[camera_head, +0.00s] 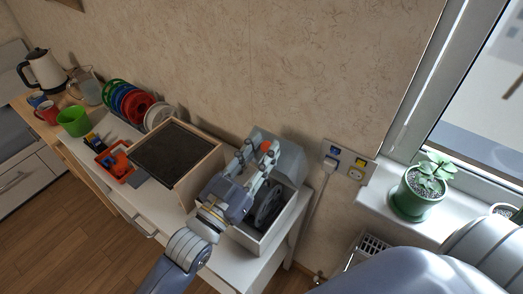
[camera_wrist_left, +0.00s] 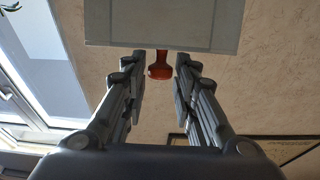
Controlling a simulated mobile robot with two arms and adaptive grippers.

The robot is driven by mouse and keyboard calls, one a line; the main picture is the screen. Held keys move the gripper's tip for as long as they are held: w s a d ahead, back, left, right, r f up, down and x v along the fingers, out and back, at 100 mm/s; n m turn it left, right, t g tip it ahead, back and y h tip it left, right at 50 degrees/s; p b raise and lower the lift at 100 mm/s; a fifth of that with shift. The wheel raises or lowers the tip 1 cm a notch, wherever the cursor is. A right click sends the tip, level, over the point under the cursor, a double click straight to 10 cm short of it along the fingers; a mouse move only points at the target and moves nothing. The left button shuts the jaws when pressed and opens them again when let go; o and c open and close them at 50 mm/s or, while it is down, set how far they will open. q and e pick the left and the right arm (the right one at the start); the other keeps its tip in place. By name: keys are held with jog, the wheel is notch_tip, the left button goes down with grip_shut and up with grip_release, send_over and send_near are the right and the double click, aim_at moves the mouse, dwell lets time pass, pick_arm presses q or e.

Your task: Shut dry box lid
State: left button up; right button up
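The dry box (camera_head: 252,240) is a pale open-topped box at the right end of the white counter, with a dark spool (camera_head: 268,207) inside. Its grey lid (camera_head: 291,163) stands raised at the back of the box; in the left wrist view the lid (camera_wrist_left: 165,25) fills the top middle. An orange-red tab (camera_wrist_left: 160,66) hangs from the lid's edge; it also shows in the head view (camera_head: 265,146). My left gripper (camera_wrist_left: 159,68) is open, its fingers on either side of the tab, with gaps visible. In the head view the left gripper (camera_head: 262,153) partly hides box and lid. My right gripper is not visible.
A dark-topped wooden box (camera_head: 175,153) stands left of the dry box. Wall sockets (camera_head: 347,162) and a potted plant (camera_head: 418,190) are to the right.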

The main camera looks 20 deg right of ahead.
pick_arm(q)
jog(key=shift+s+a, duration=0.1)
jog(key=shift+a, duration=0.05)
jog(key=v, duration=1.1)
jog(key=shift+s+a+f, duration=0.15)
jog(key=shift+a, duration=0.15)
